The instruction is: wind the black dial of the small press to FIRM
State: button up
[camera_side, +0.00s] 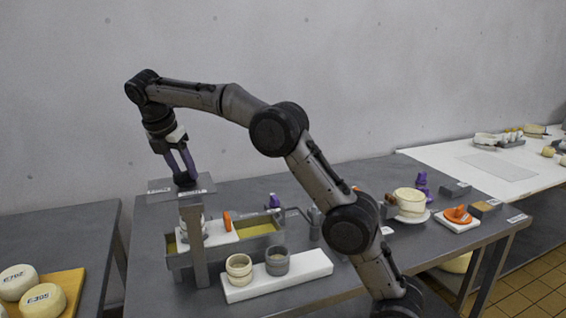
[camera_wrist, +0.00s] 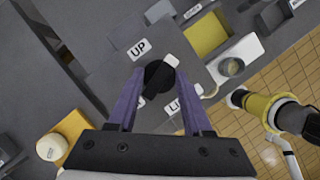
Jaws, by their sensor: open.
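The small press has a flat grey top plate (camera_side: 205,182) on a post, and the plate fills the middle of the wrist view (camera_wrist: 108,82). The black dial (camera_wrist: 157,76) sits on it. An UP label (camera_wrist: 139,48) lies above the dial; a label starting "LI" (camera_wrist: 174,106) lies at its lower right, partly covered by a finger. Another label at lower left is mostly hidden. No label reading FIRM is legible. My gripper (camera_side: 183,173) points down over the plate, its purple fingers open on either side of the dial (camera_wrist: 159,79). I cannot tell whether they touch it.
Below the plate stands a trough (camera_side: 262,243) with yellowish contents. A white board (camera_side: 300,283) in front holds a cream cup (camera_side: 239,268) and a grey cup (camera_side: 277,261).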

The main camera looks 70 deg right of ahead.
jog(key=n, duration=0.2)
jog(key=n+t, duration=0.1)
jog(key=shift+s+n+t, duration=0.15)
jog(key=shift+n+t, duration=0.15)
jog(key=shift+n, duration=0.1)
jog(key=n+t+y, duration=0.1)
jog(key=n, duration=0.3)
jog(key=shift+d, duration=0.1)
jog(key=shift+s+r+n+t, duration=0.1)
jog(key=shift+r+n+t, duration=0.1)
jog(key=shift+n+t, duration=0.1)
jog(key=s+d+v, duration=0.1)
jog(key=s+v, duration=0.1)
jog(key=v, duration=0.8)
jog(key=s+d+f+v, duration=0.1)
jog(key=s+v, duration=0.1)
jog(key=v, duration=0.7)
jog(key=s+a+f+m+t+y, duration=0.1)
jog(key=s+f+m, duration=0.3)
jog(key=s, duration=0.5)
jog(key=s+a+f+m+y, duration=0.1)
jog(key=s+f+m, duration=0.3)
jog(key=s, duration=0.5)
jog(key=shift+s+a+m+t, duration=0.2)
jog(key=shift+s+m+t, duration=0.2)
jog(key=shift+m, duration=0.7)
jog(key=shift+o, duration=0.3)
jog(key=shift+f, duration=0.15)
